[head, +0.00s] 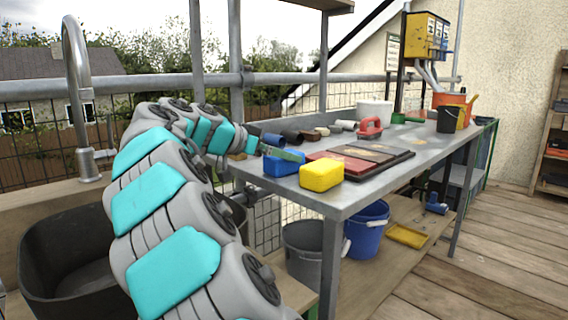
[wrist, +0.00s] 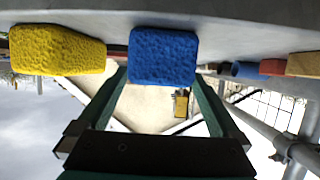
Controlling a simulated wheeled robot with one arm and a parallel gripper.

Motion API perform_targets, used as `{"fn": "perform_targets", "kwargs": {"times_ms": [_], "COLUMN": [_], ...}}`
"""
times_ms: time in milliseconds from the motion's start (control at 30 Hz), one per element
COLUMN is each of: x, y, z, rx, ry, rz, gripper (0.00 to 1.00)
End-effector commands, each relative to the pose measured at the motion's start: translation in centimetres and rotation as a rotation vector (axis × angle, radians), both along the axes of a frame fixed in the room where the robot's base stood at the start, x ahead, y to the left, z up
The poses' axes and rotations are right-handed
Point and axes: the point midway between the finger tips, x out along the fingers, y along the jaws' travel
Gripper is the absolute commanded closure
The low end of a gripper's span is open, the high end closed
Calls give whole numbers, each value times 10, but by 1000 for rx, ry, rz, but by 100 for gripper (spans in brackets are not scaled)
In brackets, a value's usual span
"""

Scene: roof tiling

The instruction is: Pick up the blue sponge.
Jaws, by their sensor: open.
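The blue sponge (head: 280,167) lies on the near left end of the grey workbench (head: 352,204). My gripper (head: 290,154) is at the sponge, reaching in from the left, and partly covers its top in the head view. In the wrist view, which is upside down, the blue sponge (wrist: 162,56) sits centred ahead of my open gripper (wrist: 161,76). One finger lines up with each side of it. I cannot tell whether the fingertips reach past its near face. Nothing is held.
A yellow sponge (head: 321,175) lies close beside the blue one, also in the wrist view (wrist: 57,50). A dark board with red-brown tiles (head: 345,163) and a red-handled float (head: 370,127) lie behind. Buckets (head: 366,228) stand below. A metal railing runs behind the bench.

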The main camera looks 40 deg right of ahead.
Motion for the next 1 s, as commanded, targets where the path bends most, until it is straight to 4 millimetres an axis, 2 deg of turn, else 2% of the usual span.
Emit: {"fn": "perform_targets", "kwargs": {"times_ms": [100, 333, 1000], "x": [-1, -1, -1], "y": [-13, -14, -14], "z": [-6, -6, -6], "rx": [0, -1, 0], "ry": [2, 0, 0], "rz": [-3, -1, -1], "gripper": [0, 0, 75]}}
